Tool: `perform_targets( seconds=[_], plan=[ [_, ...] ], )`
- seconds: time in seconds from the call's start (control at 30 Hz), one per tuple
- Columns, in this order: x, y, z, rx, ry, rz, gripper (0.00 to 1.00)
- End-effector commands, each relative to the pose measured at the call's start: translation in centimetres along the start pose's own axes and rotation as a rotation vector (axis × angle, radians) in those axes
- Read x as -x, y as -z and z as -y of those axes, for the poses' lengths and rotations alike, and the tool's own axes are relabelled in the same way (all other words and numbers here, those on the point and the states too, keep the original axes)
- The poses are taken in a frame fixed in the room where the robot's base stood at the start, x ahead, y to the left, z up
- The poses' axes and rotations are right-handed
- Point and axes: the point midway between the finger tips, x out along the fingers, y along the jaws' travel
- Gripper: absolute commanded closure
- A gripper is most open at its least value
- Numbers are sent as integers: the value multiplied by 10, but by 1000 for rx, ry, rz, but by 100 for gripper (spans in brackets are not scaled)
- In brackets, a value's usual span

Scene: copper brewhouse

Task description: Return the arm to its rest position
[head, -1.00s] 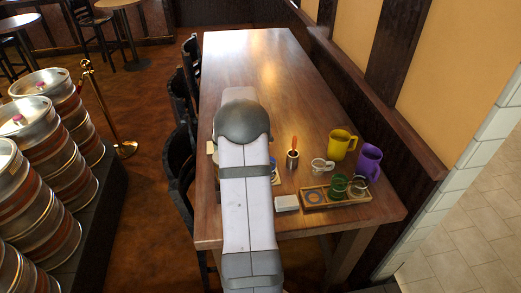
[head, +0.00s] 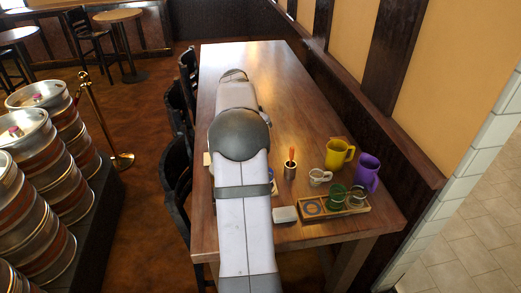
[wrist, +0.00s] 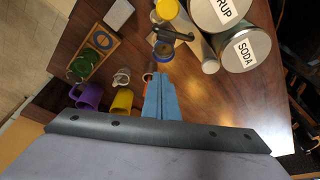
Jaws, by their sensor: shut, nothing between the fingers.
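My arm reaches over the wooden table (head: 285,75) in the head view and hides my gripper there. In the wrist view my gripper (wrist: 161,80) shows as blue fingers closed together, with nothing between them. The fingers are above the table, overlapping in the picture a metal cup (wrist: 150,69) with an orange-handled item. The same metal cup (head: 290,171) stands right of my arm in the head view.
Cans marked SYRUP (wrist: 222,14) and SODA (wrist: 245,48) stand near my gripper. The table's far half looks clear.

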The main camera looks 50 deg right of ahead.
Motion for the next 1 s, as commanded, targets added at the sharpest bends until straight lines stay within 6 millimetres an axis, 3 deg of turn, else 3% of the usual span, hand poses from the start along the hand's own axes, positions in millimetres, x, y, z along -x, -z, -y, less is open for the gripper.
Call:
perform_targets(
  seconds=[0.37, 0.53, 0.67, 0.77, 0.87, 1.0],
  plan=[
    [5, 0, 0, 1, 1, 0, 100],
    [17, -33, 13, 106, 21, 23, 100],
    [34, -88, 26, 287, 54, 58, 100],
    [50, -146, 30, 473, 87, 92, 100],
    [66, -208, 23, 679, 124, 126, 100],
    [83, -289, -4, 961, 173, 168, 100]
  ],
)
